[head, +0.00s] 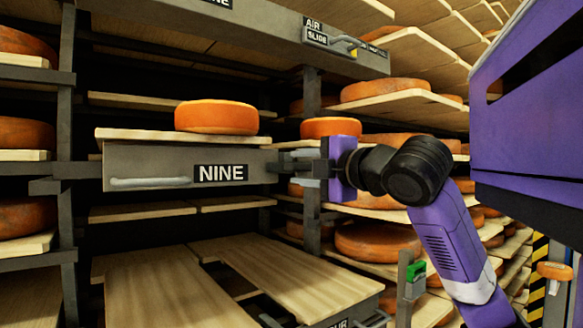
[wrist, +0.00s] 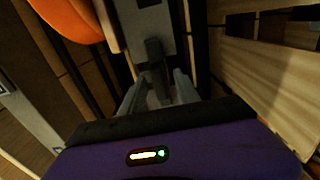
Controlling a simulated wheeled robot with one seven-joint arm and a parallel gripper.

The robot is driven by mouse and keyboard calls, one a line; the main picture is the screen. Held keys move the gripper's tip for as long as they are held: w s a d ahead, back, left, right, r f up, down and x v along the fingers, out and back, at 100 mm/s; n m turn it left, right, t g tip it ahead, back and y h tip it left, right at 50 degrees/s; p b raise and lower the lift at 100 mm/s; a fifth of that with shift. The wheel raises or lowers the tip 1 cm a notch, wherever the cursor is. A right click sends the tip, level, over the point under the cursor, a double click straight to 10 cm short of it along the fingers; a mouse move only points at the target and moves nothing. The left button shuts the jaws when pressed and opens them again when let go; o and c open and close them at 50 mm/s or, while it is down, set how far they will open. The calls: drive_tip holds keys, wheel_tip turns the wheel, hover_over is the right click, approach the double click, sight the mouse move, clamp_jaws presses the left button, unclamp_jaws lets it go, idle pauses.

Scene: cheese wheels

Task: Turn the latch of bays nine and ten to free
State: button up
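The NINE drawer front (head: 150,168) is a grey panel with a black NINE label and a light bar handle, under a board bearing an orange cheese wheel (head: 217,117). My gripper (head: 290,164) is at the right end of this panel. In the wrist view, the fingers of my gripper (wrist: 160,88) are apart, one on each side of a dark grey bar (wrist: 155,55) that looks like the latch lever. Narrow gaps seem to show beside the bar. Its turn position and any marking for bay ten cannot be made out.
Above is a grey beam with an AIR SLIDE label (head: 316,37) and a yellow-tipped lever. Racks with cheese wheels (head: 375,242) stand behind my arm. A wooden-topped lower unit (head: 170,290) is below. A dark upright (head: 312,215) stands beside my gripper.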

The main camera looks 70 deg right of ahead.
clamp_jaws()
drive_tip(key=shift+f+n+b, duration=0.1)
drive_tip(key=shift+n+b, duration=0.2)
drive_tip(key=shift+n, duration=0.1)
drive_tip(key=n+b, duration=0.2)
drive_tip(key=shift+f+n, duration=0.1)
drive_tip(key=shift+n, duration=0.3)
drive_tip(key=n+b, duration=0.2)
drive_tip(key=n, duration=0.3)
drive_tip(key=shift+b, duration=0.35)
drive_tip(key=n+b, duration=0.1)
drive_tip(key=n, duration=0.3)
drive_tip(key=shift+n, duration=0.4)
drive_tip(key=shift+n+b, duration=0.3)
drive_tip(key=shift+n, duration=2)
